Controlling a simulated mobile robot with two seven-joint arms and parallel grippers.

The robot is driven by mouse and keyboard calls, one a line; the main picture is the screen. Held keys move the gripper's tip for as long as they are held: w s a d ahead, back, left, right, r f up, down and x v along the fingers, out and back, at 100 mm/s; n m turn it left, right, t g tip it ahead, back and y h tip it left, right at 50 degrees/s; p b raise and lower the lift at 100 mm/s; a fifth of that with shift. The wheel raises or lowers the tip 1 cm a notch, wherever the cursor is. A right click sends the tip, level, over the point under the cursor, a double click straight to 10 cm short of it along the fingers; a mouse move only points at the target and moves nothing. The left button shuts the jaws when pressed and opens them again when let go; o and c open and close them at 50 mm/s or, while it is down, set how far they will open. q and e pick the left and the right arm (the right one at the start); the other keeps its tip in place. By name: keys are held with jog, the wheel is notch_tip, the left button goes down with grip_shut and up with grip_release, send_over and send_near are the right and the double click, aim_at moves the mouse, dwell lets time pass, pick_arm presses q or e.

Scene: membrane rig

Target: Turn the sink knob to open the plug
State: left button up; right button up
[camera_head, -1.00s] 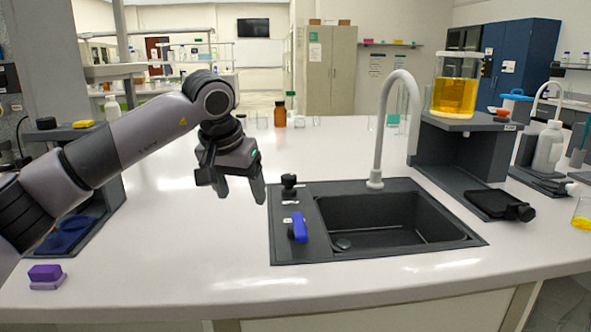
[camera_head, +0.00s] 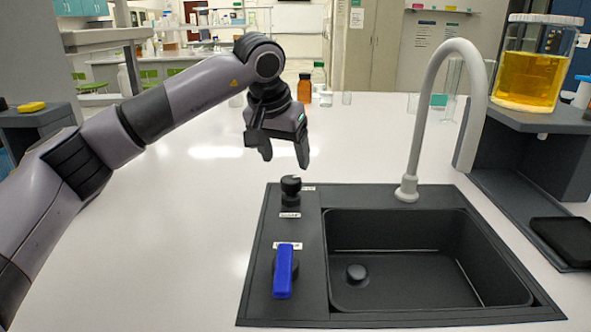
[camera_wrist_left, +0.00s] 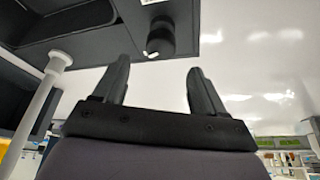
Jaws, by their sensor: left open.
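The black sink (camera_head: 310,309) is set into the white bench. On its left panel stand a round black knob (camera_head: 290,188) at the back and a blue-handled knob (camera_head: 284,270) at the front, its handle pointing front to back. Each has a small label that I cannot read. A dark round plug (camera_head: 357,273) shows on the basin floor. My left gripper (camera_head: 284,160) is open and empty, above and behind the black knob, apart from it. In the left wrist view, the black knob (camera_wrist_left: 160,38) appears beyond the open fingers. My right gripper is not in view.
A tall grey faucet (camera_head: 408,185) rises behind the basin. A jar of yellow liquid (camera_head: 529,72) stands on a dark stand at the right. Brown (camera_head: 304,88) and clear bottles stand at the back. The white bench left of the sink is clear.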

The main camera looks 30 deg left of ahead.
aim_at(291, 179)
pick_arm(q)
jog(key=x, duration=0.5)
jog(key=shift+s+f, duration=0.15)
jog(key=shift+w+f, duration=0.25)
jog(key=shift+f, duration=0.25)
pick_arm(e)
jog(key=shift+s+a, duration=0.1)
pick_arm(q)
jog(key=c, duration=1)
jog(key=shift+r+n+p, duration=0.2)
jog(key=shift+n+p, duration=0.4)
jog(key=shift+c, duration=0.2)
jog(key=shift+d+n+y+p, duration=0.1)
jog(key=shift+n+y+p, duration=0.6)
jog(key=shift+n+p, duration=0.4)
jog(key=shift+n+g, duration=0.3)
jog(key=shift+n, duration=0.1)
jog(key=shift+f+n, duration=0.15)
jog(key=shift+n, duration=0.25)
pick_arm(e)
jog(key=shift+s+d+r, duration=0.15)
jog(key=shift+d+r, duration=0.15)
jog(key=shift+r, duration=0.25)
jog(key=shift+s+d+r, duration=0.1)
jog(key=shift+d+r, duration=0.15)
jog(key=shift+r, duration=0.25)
